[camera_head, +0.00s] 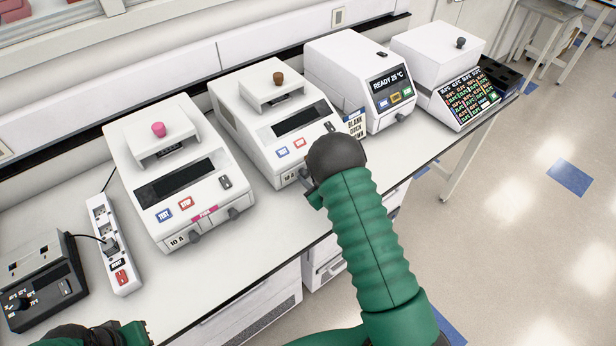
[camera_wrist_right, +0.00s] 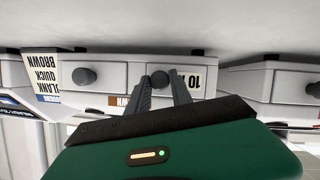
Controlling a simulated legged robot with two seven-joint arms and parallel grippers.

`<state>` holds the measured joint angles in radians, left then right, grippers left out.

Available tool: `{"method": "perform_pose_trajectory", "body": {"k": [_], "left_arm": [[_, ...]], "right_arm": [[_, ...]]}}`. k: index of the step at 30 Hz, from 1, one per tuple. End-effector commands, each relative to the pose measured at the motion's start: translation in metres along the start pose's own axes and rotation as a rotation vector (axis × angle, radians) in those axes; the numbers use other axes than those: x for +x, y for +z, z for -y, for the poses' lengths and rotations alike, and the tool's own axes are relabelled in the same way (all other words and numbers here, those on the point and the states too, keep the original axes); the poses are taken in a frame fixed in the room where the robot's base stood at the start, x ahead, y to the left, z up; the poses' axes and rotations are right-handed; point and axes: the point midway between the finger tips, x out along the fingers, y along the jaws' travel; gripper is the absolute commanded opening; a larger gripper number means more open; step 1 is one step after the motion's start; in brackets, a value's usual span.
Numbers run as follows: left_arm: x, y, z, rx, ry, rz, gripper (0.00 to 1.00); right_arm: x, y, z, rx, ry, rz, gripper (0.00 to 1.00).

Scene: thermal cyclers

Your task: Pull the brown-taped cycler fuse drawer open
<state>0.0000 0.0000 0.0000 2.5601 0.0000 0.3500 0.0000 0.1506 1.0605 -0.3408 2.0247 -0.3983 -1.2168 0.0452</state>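The brown-taped cycler (camera_head: 245,129) is a white box with a brown lid knob (camera_head: 279,78), second from left. In the right wrist view, its front is upside down, with a brown tape strip (camera_wrist_right: 119,101) beside the fuse drawer's "10 A" label (camera_wrist_right: 191,80). The drawer's dark round knob (camera_wrist_right: 160,78) sits between the fingertips of my right gripper (camera_wrist_right: 161,84). Contact is unclear. In the head view my green arm and dark wrist hide most of that gripper. My left gripper (camera_head: 118,334) shows only partly at the bottom left; its fingers are unclear.
A pink-knobbed cycler (camera_head: 150,130) stands to the left, near a power strip (camera_head: 113,245) and a black box (camera_head: 40,280). A "READY 25 °C" cycler (camera_head: 345,60) and another with a button panel (camera_head: 440,55) stand to the right. Bench space in front is narrow.

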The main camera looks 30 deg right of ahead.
Motion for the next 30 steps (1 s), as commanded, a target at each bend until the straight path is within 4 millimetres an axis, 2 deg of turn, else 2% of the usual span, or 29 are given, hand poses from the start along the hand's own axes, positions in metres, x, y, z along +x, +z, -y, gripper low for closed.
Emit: {"method": "perform_pose_trajectory", "body": {"k": [1, 3, 4, 30], "left_arm": [[0.0000, 0.0000, 0.0000, 0.000, 0.000, 0.000, 0.00], [0.0000, 0.0000, 0.0000, 0.000, 0.000, 0.000, 0.00], [0.0000, 0.0000, 0.0000, 0.000, 0.000, 0.000, 0.00], [0.0000, -0.0001, 0.0000, 0.000, 0.000, 0.000, 0.00]], "right_arm": [[0.0000, 0.0000, 0.0003, 0.000, -0.001, 0.000, 0.10], [0.0000, -0.0001, 0.0003, 0.000, -0.001, 0.000, 0.01], [0.0000, -0.0001, 0.0003, 0.000, -0.001, 0.000, 0.00], [-0.0001, 0.0001, 0.0003, 0.000, -0.001, 0.000, 0.00]]}}
